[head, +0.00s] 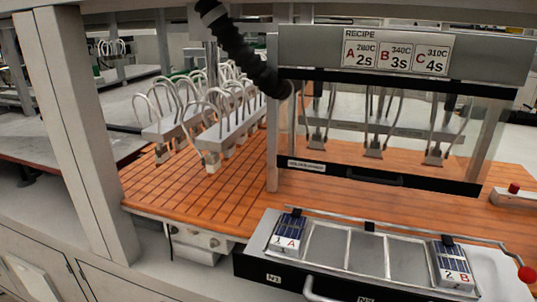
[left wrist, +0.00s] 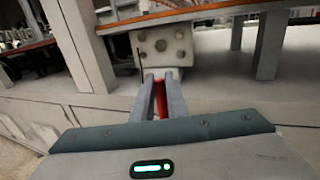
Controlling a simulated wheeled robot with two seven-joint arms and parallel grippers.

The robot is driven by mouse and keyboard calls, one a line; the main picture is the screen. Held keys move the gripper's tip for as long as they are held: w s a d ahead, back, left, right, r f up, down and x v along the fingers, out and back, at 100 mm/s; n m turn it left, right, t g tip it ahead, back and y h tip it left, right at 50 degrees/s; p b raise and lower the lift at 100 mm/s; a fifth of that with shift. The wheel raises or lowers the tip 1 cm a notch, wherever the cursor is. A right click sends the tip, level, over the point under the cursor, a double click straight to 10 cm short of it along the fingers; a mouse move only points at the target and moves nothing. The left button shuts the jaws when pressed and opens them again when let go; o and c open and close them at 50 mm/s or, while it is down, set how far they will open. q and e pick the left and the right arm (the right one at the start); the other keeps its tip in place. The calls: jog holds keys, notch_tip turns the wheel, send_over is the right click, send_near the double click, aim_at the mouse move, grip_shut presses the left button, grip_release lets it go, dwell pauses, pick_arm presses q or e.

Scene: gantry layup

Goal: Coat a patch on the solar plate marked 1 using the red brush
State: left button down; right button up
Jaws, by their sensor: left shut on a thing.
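The solar plate marked 1 (head: 291,227) lies in the left end of a metal tray (head: 315,262) at the front of the bench. It has dark blue cells and a white label reading 1 A. My left gripper (left wrist: 160,76) shows in the left wrist view, shut on a red piece (left wrist: 161,101), which I take to be the red brush. Only a narrow red strip of it shows between the fingers; its bristles are hidden. The head view shows neither gripper nor the brush.
A second plate (head: 451,262), marked 2 B, sits at the tray's right end, with empty bays between. A rail with a red knob (head: 527,274) runs along the tray's back. A glass-fronted cabinet (head: 385,120) with a recipe sign stands behind. Slatted orange bench (head: 180,197) is open at left.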

jog(key=shift+d, duration=0.3)
pick_arm(q)
jog(key=shift+r, duration=0.1)
